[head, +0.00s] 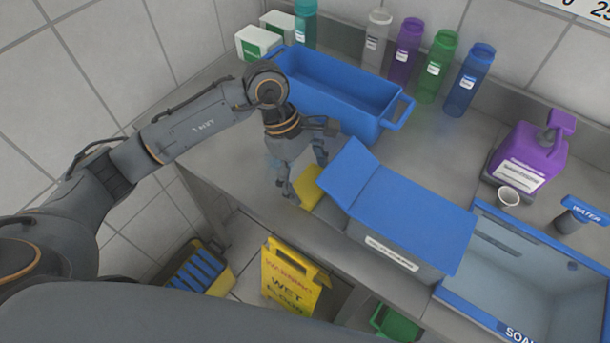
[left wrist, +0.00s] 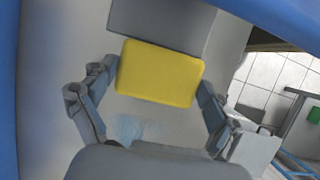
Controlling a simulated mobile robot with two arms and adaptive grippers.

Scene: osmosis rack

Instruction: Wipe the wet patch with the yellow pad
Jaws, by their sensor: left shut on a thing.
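The yellow pad (head: 309,187) is at the counter's front part, beside the blue-lidded grey box; it also shows in the left wrist view (left wrist: 160,74). My left gripper (head: 304,182) points down with its fingers on either side of the pad, shut on it. In the left wrist view the gripper (left wrist: 156,90) has a finger at each side edge of the pad. A faint bluish wet patch (left wrist: 130,129) shows on the counter near the pad, partly hidden by my gripper. I cannot tell whether the pad touches the counter. My right gripper is not in view.
A blue bin (head: 340,105) stands behind my gripper. The blue-lidded box (head: 395,225) is close on the right. Bottles, a purple dispenser (head: 527,158) and a sink (head: 520,270) lie farther right. A yellow wet-floor sign (head: 290,282) stands below the counter.

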